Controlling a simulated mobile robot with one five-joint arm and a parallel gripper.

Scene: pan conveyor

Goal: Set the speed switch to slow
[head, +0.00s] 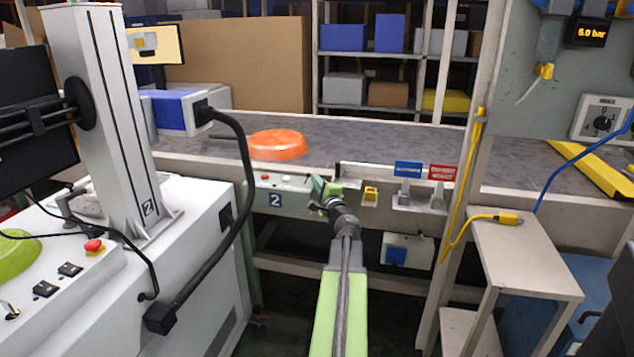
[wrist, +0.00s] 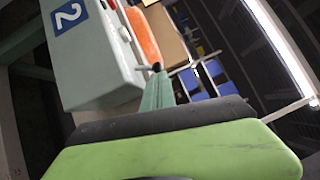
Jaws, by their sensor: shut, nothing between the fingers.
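The grey control box (head: 285,198) marked 2 sits on the conveyor's front side, with a red and a pale button on top. It also shows in the wrist view (wrist: 95,60), rotated. A small lever (wrist: 146,67) sticks out at the box's end there, very near the fingertips; I take it to be the speed switch, but its setting cannot be read. My gripper (head: 323,191) is at the box's right end, shut and empty. Its green fingers (wrist: 156,90) point at the lever in the wrist view; whether they touch it I cannot tell.
An orange pan (head: 278,145) lies on the grey conveyor (head: 350,138) behind the box. A yellow block (head: 370,195) and blue and red signs (head: 408,168) are right of my gripper. A black cable (head: 243,150) hangs at the left machine. A dial panel (head: 601,118) is far right.

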